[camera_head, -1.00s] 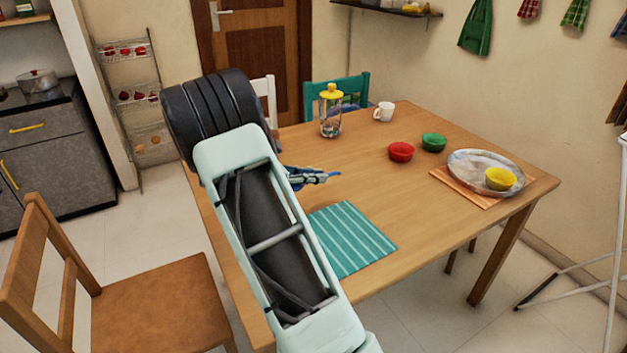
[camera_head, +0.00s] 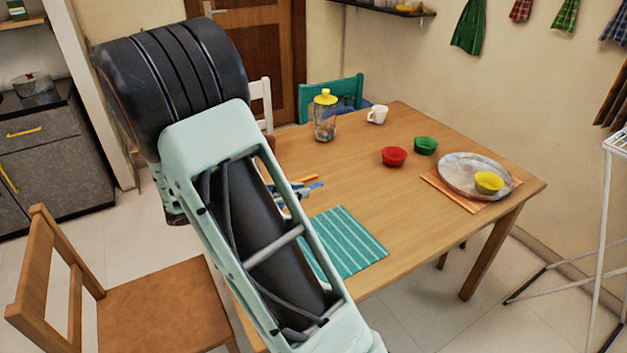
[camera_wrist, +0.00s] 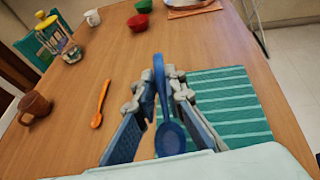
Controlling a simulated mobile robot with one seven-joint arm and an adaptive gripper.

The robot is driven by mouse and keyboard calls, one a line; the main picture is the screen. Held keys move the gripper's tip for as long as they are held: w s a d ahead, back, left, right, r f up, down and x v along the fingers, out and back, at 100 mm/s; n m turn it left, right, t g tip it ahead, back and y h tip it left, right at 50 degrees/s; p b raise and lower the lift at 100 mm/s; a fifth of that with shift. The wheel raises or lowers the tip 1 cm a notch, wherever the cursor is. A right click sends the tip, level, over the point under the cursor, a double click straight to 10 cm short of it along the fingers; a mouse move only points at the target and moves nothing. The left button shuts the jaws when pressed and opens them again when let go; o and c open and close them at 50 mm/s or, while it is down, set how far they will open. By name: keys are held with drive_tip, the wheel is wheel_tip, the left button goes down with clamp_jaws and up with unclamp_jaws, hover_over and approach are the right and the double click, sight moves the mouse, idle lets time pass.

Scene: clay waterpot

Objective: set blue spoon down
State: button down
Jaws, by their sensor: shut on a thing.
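The blue spoon (camera_wrist: 171,138) is held between the fingers of my gripper (camera_wrist: 160,92) in the wrist view. Its bowl points toward the camera and its handle points away, past the fingertips. The spoon appears beside and partly over the left edge of the teal striped placemat (camera_wrist: 230,100). I cannot tell whether it touches the table. In the head view, my arm hides most of my gripper (camera_head: 292,192), and only a blue end of the spoon (camera_head: 316,185) shows near the placemat (camera_head: 345,240).
An orange spoon (camera_wrist: 101,104) lies on the wooden table (camera_wrist: 120,70), left of the gripper, with a brown mug (camera_wrist: 35,106) further left. A glass jar with a yellow lid (camera_head: 325,117), white cup (camera_head: 377,114), red bowl (camera_head: 394,156) and green bowl (camera_head: 425,145) stand farther back.

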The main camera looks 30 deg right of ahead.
drive_tip(key=a+r+n+t+y+p, duration=0.1)
drive_tip(key=a+r+n+t+p, duration=0.1)
drive_tip(key=a+p, duration=0.6)
drive_tip(key=a+r+n+t+y+p, duration=0.2)
drive_tip(key=a+r+n+t+p, duration=0.1)
drive_tip(key=a+p, duration=0.5)
drive_tip(key=shift+s+a+r+n+t, duration=0.15)
drive_tip(key=shift+a+n+t, duration=0.65)
drive_tip(key=shift+a+t, duration=0.3)
